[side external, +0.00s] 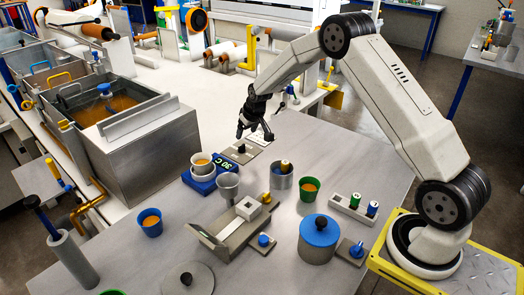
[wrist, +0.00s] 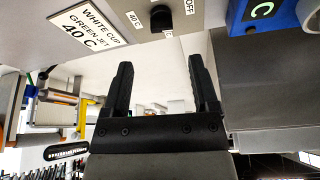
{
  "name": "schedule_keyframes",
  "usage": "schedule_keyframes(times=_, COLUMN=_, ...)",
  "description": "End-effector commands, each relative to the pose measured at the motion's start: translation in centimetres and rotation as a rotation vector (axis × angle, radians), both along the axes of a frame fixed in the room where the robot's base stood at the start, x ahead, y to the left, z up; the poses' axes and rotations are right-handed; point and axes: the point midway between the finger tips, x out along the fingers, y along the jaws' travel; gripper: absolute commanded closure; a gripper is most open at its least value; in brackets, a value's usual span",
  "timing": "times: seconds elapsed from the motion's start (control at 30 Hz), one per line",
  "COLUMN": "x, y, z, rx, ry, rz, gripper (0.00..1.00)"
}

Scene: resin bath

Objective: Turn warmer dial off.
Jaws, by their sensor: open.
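The warmer dial is a black knob (wrist: 162,20) on a grey panel (wrist: 205,12) in the wrist view, with labels "40 C" to its left and "OFF" to its upper right. In the side view the knob (side external: 241,148) stands on its small grey plate, just below my gripper (side external: 255,133). My gripper also shows in the wrist view (wrist: 160,65), its two black fingers apart with nothing between them. The knob lies beyond the fingertips, roughly in line with the gap. Where the dial points is too small to tell. The blue warmer (side external: 203,184) shows a green "30 C" display.
A white cup (side external: 202,162) stands on the warmer. A sign (wrist: 90,22) reads "WHITE CUP GREEN JET 40 C". A grey funnel (side external: 228,183), metal cup (side external: 281,178), green cup (side external: 309,188) and blue-lidded pot (side external: 319,238) stand nearby.

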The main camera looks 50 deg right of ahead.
Motion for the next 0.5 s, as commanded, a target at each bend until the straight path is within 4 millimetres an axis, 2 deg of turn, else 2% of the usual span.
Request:
schedule_keyframes(times=0.27, x=-0.2, y=0.2, z=-0.1, rx=0.01, ry=0.008, rz=-0.001, gripper=0.24)
schedule_keyframes(times=0.5, x=0.2, y=0.2, z=-1.1, rx=0.01, ry=0.009, rz=-0.001, gripper=0.24)
